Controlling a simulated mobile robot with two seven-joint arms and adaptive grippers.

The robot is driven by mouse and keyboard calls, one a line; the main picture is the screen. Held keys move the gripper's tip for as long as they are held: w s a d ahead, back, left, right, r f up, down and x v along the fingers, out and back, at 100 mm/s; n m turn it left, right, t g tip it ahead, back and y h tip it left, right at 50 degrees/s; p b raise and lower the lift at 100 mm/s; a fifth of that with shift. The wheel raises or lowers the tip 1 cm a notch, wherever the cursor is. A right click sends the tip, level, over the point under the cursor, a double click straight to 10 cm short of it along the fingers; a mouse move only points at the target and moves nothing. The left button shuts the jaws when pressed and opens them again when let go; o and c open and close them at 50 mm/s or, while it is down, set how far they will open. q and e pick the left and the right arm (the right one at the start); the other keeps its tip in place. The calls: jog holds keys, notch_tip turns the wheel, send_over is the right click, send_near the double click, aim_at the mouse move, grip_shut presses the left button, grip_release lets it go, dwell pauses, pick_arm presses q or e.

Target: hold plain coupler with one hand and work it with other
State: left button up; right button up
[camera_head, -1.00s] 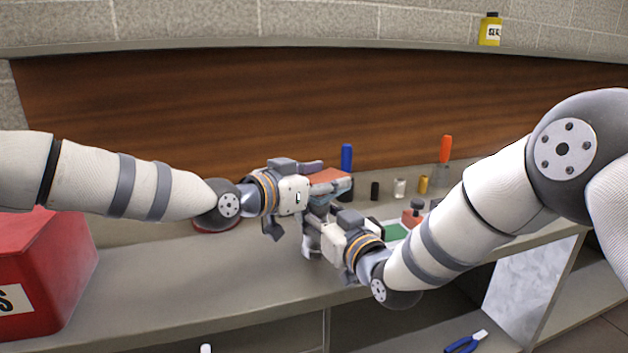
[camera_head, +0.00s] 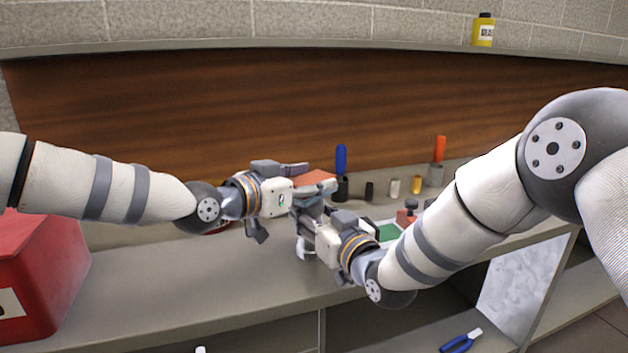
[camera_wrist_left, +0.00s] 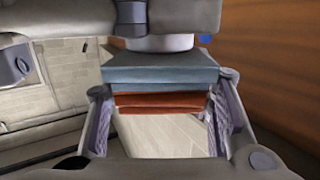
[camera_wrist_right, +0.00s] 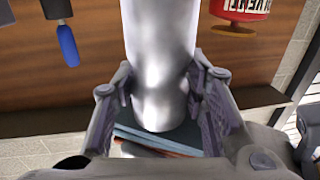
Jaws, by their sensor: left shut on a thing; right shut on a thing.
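A shiny silver cylinder, which looks like the plain coupler (camera_wrist_right: 160,60), is between the fingers of my right gripper (camera_wrist_right: 163,100), which is shut on it. My left gripper (camera_wrist_left: 163,115) is shut on a layered pad (camera_wrist_left: 160,72), blue-grey on one side and orange-red on the other. The orange side of the pad also shows in the head view (camera_head: 318,178). In the right wrist view the pad lies just past the coupler's near end; I cannot tell if they touch. The two grippers are close together above the bench, the left one higher. The arms partly hide the coupler in the head view.
A red box (camera_head: 40,265) stands on the bench (camera_head: 200,305) at left. Behind the grippers are a blue-handled tool (camera_head: 341,158), an orange-handled tool (camera_head: 440,148) and several small cylinders. A yellow bottle (camera_head: 484,30) sits on the upper ledge. Blue-handled pliers (camera_head: 458,342) lie lower right.

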pick_arm(q)
jog(key=shift+s+a, duration=0.25)
jog(key=shift+a, duration=0.6)
jog(key=shift+r, duration=4.1)
pick_arm(e)
jog(key=o, duration=1.4)
